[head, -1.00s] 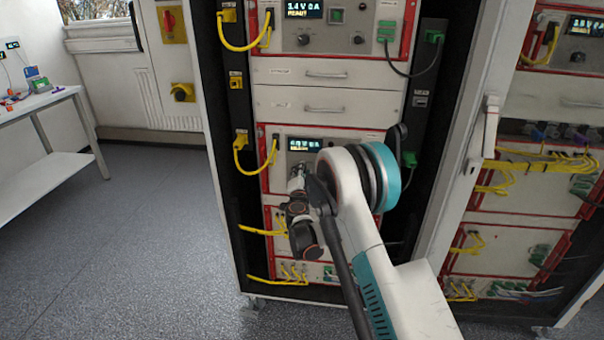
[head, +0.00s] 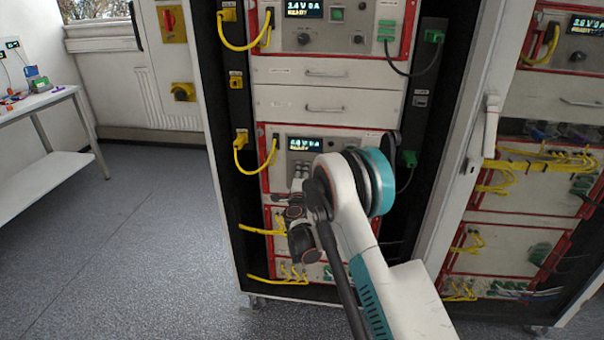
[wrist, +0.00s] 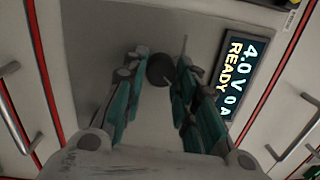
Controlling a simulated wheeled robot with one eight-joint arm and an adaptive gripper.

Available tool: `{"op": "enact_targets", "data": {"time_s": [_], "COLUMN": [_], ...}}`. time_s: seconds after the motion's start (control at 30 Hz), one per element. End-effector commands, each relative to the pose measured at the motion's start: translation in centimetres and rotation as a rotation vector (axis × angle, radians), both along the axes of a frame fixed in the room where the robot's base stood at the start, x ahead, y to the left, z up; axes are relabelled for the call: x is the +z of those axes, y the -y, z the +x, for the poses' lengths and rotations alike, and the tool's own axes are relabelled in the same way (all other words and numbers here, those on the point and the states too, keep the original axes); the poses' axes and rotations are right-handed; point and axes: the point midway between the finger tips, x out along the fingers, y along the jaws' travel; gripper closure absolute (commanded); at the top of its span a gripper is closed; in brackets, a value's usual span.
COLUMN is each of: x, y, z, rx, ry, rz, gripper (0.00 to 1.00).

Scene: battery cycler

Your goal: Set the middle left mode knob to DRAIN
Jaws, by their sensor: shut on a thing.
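The mode knob (wrist: 160,69) is a dark round knob on the grey panel in the wrist view, between my fingertips. My gripper (wrist: 160,62) is shut on it, with a teal finger on each side. The knob's pointer and mode labels cannot be read. Beside it a display (wrist: 236,75) reads 4.0 V 0 A and READY. In the head view this display (head: 305,145) is on the middle unit of the left rack; my gripper (head: 299,180) is just below it and hides the knob.
Yellow cables (head: 256,158) hang left of the unit. Drawers with handles (head: 325,108) are above it, and more wired units below. An open rack door (head: 486,135) stands at the right. Grey floor (head: 150,240) is clear at the left.

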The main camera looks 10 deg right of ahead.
Motion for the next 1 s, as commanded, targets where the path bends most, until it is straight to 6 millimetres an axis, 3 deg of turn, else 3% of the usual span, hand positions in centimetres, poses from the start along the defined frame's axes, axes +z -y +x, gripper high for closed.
{"op": "enact_targets", "data": {"time_s": [0.57, 0.6, 0.67, 1.0], "x": [-0.14, -0.14, -0.14, -0.07], "y": [0.05, 0.05, 0.05, 0.0], "z": [-0.06, -0.06, -0.06, -0.06], "rx": [-0.001, -0.001, -0.001, 0.0], "ry": [0.011, 0.011, 0.011, 0.012], "rz": [0.038, 0.038, 0.038, 0.037], "gripper": [0.97, 0.69, 0.55, 0.53]}}
